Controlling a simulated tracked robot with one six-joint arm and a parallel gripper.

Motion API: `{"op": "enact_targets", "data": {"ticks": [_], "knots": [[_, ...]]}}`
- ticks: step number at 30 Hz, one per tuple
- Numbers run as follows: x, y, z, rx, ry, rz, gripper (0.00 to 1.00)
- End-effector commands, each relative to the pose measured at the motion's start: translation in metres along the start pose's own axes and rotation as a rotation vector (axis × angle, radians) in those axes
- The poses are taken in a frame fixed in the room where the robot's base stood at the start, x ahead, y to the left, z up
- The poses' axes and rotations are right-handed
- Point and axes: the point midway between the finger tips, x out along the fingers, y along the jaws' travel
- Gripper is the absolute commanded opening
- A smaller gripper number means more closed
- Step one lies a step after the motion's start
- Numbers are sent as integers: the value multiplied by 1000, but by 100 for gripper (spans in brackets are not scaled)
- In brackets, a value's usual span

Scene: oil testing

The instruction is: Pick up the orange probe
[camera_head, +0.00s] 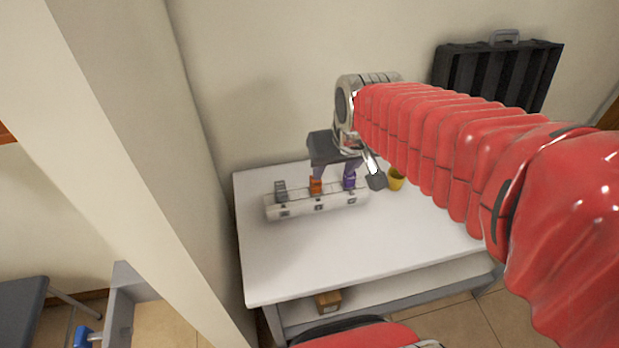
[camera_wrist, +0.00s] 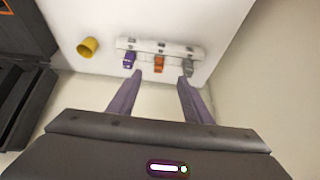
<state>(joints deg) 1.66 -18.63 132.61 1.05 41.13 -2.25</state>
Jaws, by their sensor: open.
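The orange probe (camera_head: 315,186) sits in the middle slot of a white holder (camera_head: 340,202) on the white table. A grey probe (camera_head: 280,190) stands to its left and a purple probe (camera_head: 349,180) to its right in the head view. In the wrist view the orange probe (camera_wrist: 159,64) shows between the purple (camera_wrist: 129,60) and grey (camera_wrist: 188,68) ones. My gripper (camera_wrist: 160,76) is open and empty, its fingers pointing toward the holder. The orange probe appears just beyond the gap between the fingertips. I cannot tell the exact distance.
A yellow cup (camera_head: 396,180) stands on the table to the right of the holder. A black case (camera_head: 490,72) is behind, against the wall. The front of the white table (camera_head: 330,255) is clear. A small wooden box (camera_head: 328,301) sits on the lower shelf.

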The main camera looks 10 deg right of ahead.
Motion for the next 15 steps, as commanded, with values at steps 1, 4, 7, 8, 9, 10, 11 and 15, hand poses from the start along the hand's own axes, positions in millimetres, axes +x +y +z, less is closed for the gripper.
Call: {"op": "enact_targets", "data": {"ticks": [1,4,7,8,9,10,11,15], "knots": [[10,0,-6,0,-9,0,45],[27,1,-18,0,-18,0,45],[45,1,-29,0,-26,0,45],[50,1,-32,0,-29,0,45],[57,2,-36,0,-32,0,45],[63,2,-38,0,-34,0,45],[68,2,-41,0,-36,0,45],[84,2,-49,1,-41,0,45]]}}
